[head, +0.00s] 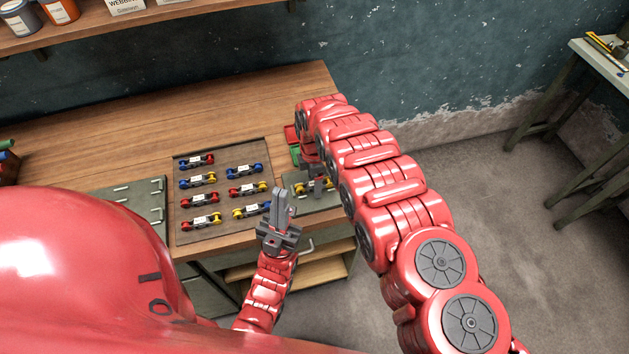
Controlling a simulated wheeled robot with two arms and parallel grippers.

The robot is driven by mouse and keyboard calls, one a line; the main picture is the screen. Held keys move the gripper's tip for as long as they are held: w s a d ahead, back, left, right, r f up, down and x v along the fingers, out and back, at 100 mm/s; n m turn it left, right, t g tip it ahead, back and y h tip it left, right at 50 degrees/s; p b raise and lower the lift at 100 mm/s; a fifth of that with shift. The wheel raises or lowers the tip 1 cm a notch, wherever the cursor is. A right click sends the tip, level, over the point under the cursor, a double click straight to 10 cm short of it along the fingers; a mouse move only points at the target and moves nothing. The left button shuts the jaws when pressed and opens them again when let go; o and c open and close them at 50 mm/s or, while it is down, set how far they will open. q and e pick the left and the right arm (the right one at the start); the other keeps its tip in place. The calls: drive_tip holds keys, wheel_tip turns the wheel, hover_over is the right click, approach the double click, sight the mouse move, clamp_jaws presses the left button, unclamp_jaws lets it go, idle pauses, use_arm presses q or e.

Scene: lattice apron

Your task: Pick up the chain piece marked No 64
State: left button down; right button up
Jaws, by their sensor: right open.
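Several chain pieces with coloured ends and small white labels lie on a dark mat (228,232). Among them are a red and blue piece (197,160), a blue one (244,171), a yellow and blue one (198,180) and a red and yellow one (201,221). Another chain piece with yellow ends (300,188) lies to the right of the mat. The labels are too small to read, so I cannot tell which is No 64. My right gripper (317,186) is open, pointing down over that right-hand piece and partly hiding it. My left gripper (283,203) looks shut and empty, in front of the mat's right edge.
The wooden bench (240,100) is clear behind the mat. Red and green items (293,145) sit beside my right forearm. A shelf (120,32) with tins runs above. A side table (600,55) stands far right.

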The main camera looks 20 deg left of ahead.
drive_tip(key=shift+f, duration=0.1)
clamp_jaws()
idle(0.3)
idle(0.4)
